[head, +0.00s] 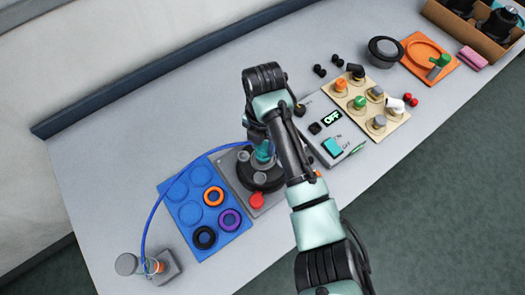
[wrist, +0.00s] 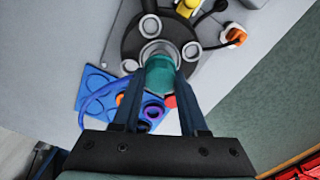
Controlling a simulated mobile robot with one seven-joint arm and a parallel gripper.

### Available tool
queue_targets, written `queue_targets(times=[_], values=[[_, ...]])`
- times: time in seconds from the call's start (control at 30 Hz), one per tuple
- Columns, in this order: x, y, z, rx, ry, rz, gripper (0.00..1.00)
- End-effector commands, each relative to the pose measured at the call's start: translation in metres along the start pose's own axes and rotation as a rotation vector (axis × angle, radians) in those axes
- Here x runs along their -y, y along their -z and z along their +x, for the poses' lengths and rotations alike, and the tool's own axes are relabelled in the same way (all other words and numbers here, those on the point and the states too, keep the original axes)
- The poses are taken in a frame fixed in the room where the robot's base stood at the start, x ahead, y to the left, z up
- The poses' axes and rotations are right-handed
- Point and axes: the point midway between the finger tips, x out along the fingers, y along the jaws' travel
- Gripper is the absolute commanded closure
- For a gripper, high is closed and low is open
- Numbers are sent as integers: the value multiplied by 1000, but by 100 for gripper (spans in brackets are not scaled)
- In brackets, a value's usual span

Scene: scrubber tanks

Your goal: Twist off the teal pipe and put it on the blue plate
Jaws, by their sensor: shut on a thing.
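The teal pipe (wrist: 160,75) is between the two fingers of my gripper (wrist: 160,82) in the wrist view, and the fingers are shut on it. Its far end meets a light round collar on the dark round hub (wrist: 130,42); I cannot tell whether it is still joined there. In the head view the teal pipe (head: 263,154) stands over the hub, with my gripper (head: 259,143) partly hidden by my arm. The blue plate (head: 172,188) lies left of the hub, with round recesses. Orange, purple and black rings lie at its right and front; other recesses are empty.
A blue hose (head: 151,215) arches over the blue plate from a grey stand (head: 165,268). A red knob (head: 257,200) sits at the hub's front. A switch box (head: 338,146) reading OFF and a beige board (head: 391,122) with several knobs stand right. The table's left rear is clear.

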Motion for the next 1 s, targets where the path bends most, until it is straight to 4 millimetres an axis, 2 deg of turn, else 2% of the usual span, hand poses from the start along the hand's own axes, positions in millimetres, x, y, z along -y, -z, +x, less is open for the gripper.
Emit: queue_targets(times=[0.37,1.0], values=[[0,0,-2,0,0,0,100],[0,0,-33,0,0,0,100]])
